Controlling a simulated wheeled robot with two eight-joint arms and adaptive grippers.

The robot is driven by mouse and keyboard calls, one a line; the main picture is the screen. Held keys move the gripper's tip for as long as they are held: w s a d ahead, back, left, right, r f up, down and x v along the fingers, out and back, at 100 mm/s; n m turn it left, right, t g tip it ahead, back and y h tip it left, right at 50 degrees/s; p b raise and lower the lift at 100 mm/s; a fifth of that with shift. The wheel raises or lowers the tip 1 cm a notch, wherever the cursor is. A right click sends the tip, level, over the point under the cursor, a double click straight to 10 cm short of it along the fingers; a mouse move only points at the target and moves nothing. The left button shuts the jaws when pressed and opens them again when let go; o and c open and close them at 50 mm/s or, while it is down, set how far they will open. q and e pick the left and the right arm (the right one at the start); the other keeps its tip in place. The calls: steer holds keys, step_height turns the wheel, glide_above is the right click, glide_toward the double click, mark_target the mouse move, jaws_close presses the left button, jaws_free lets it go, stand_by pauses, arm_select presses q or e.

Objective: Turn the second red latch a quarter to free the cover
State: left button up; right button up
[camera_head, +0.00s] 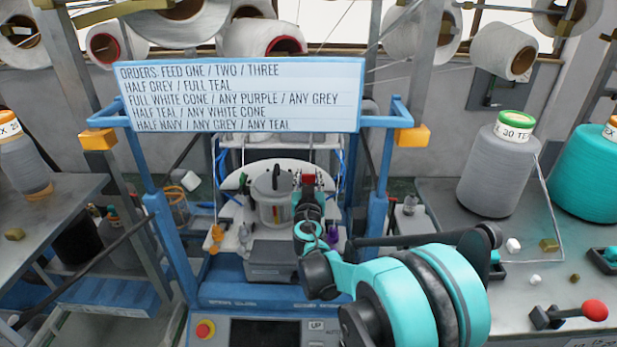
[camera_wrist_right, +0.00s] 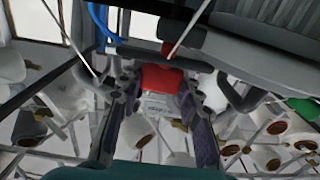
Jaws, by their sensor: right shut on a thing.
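The red latch (camera_head: 308,179) shows at the back right of a round grey cover with a black handle (camera_head: 272,196), in the machine's middle. My right gripper (camera_head: 308,190) reaches in from the lower right and is shut on the latch. In the right wrist view the red latch (camera_wrist_right: 162,77) sits between the two fingers of my right gripper (camera_wrist_right: 160,88). A second, smaller red part (camera_wrist_right: 174,28) shows behind it there; I cannot tell what it is. The fingers and wrist hide part of the latch and the cover's right side. My left gripper is out of view.
Blue posts (camera_head: 165,230) frame the machine on both sides, and an order board (camera_head: 240,95) hangs above the front. A grey cone (camera_head: 495,170) and a teal cone (camera_head: 590,172) stand on the right table. A red-knobbed lever (camera_head: 594,310) sits at lower right.

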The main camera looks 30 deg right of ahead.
steer(key=n+t+y+b, duration=0.1)
steer(key=y, duration=0.1)
steer(key=shift+d+n+y, duration=0.15)
steer(key=shift+n+y, duration=0.15)
steer(key=shift+n, duration=0.1)
steer(key=shift+n+t+y, duration=0.4)
steer(key=shift+n+y, duration=0.1)
steer(key=shift+y, duration=0.2)
steer(key=o, duration=1.2)
steer(key=v, duration=1.2)
